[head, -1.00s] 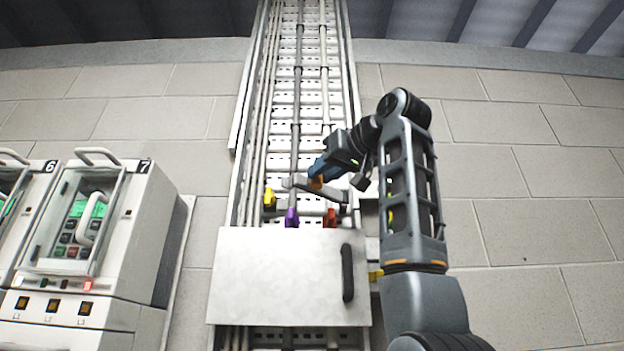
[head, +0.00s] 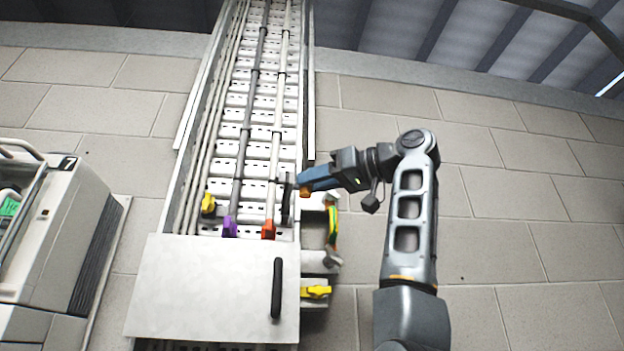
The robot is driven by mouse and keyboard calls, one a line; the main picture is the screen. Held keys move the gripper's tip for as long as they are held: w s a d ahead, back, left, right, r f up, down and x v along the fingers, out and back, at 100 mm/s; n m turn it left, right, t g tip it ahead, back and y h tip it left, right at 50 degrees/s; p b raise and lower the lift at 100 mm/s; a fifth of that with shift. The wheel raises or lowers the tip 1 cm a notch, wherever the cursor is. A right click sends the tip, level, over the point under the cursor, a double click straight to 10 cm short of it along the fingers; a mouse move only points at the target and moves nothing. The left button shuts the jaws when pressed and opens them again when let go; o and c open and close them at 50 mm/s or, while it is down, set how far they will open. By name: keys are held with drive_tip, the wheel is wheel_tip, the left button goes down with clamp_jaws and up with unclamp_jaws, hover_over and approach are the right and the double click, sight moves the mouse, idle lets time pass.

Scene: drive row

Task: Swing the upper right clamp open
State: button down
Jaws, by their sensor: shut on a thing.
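My gripper (head: 304,189), with blue fingers and orange tips, reaches in from the right at the right side of the cable tray (head: 228,190). It is shut on the upper right clamp (head: 287,203), a dark narrow bar that now shows nearly edge-on beside the right pipe (head: 275,150). The fingertips meet the bar near its upper part; the exact grip is too small to make out. The clamp's hinge is not clear in this view.
Below are a yellow handle (head: 208,204), a purple one (head: 230,227) and a red one (head: 268,230). A pale cover panel (head: 200,290) with a black handle stands beneath. A green-yellow cable (head: 332,225) and a yellow lever (head: 316,292) are at right. A cabinet (head: 60,240) stands left.

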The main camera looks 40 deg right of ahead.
drive_tip(key=shift+w+d+f, duration=0.1)
drive_tip(key=shift+w+d, duration=0.35)
drive_tip(key=shift+d, duration=0.35)
drive_tip(key=c, duration=0.9)
unclamp_jaws()
drive_tip(key=shift+w+f+y, duration=0.25)
drive_tip(key=shift+w+y, duration=0.1)
drive_tip(key=shift+y, duration=0.05)
drive_tip(key=shift+g, duration=0.3)
drive_tip(key=shift+s+f, duration=0.1)
drive_tip(key=shift+s, duration=0.05)
drive_tip(key=shift+a+r+b+v, duration=0.1)
drive_tip(key=shift+b+v, duration=0.5)
drive_tip(key=shift+v, duration=1.35)
drive_tip(key=shift+a+r+b+v, duration=0.15)
drive_tip(key=shift+b+v, duration=0.4)
drive_tip(key=shift+v, duration=1.45)
